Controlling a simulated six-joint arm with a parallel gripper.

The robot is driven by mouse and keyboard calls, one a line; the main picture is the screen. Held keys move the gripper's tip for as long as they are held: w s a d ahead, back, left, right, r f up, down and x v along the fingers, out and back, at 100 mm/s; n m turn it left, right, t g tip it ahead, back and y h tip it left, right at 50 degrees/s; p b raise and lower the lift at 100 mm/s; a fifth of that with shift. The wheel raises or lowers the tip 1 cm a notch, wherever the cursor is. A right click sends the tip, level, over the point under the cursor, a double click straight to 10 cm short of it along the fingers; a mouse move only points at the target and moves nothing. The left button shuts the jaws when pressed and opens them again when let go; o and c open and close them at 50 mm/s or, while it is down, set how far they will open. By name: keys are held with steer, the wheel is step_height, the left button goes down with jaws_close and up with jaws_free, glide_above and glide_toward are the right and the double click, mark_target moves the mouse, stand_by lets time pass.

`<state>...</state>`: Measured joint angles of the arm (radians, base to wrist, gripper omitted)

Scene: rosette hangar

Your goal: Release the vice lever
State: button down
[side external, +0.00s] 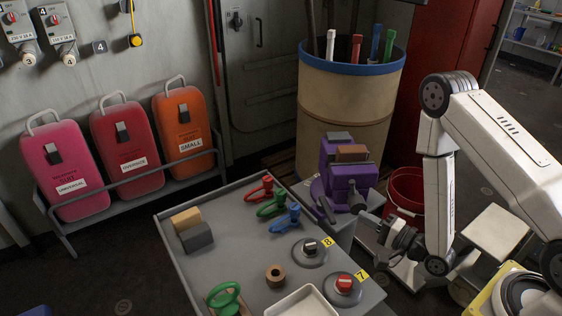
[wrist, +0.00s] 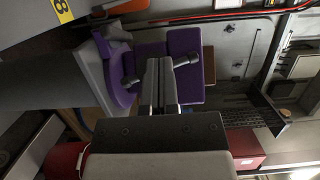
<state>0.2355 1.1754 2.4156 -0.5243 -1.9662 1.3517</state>
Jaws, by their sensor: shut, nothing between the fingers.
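The purple vice (side external: 342,178) stands on a grey stand beyond the right side of the grey table. Its dark lever shows at the front of the vice; in the wrist view the lever (wrist: 187,60) crosses behind my fingers, with an end showing on each side. The purple vice body (wrist: 184,88) lies behind it there. My gripper (side external: 368,217) is at the lower right of the vice, its fingers pointing at the lever side. In the wrist view my gripper (wrist: 158,62) is shut and empty, fingertips overlapping the lever's middle. I cannot tell whether they touch it.
The grey table (side external: 240,255) holds red, green and blue clamps, two round knobs, a green wheel and blocks. A tan barrel (side external: 345,105) stands behind the vice. A red bucket (side external: 405,190) stands right of the vice, near my arm.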

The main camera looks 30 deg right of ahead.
steer(key=shift+d+f, duration=0.1)
steer(key=shift+f, duration=0.05)
steer(key=shift+s+d+f+y, duration=0.1)
steer(key=shift+d+f+y, duration=0.2)
steer(key=shift+d+f, duration=0.3)
steer(key=n+g+y, duration=0.1)
steer(key=n+y, duration=0.1)
glide_toward(334, 217)
steer(key=shift+s+d+f, duration=0.2)
steer(key=shift+s+d, duration=0.4)
steer(key=shift+s+d+f, duration=0.2)
steer(key=shift+s+d, duration=0.4)
steer(key=shift+w, duration=0.15)
steer(key=shift+x, duration=4.9)
steer(key=shift+a, duration=0.25)
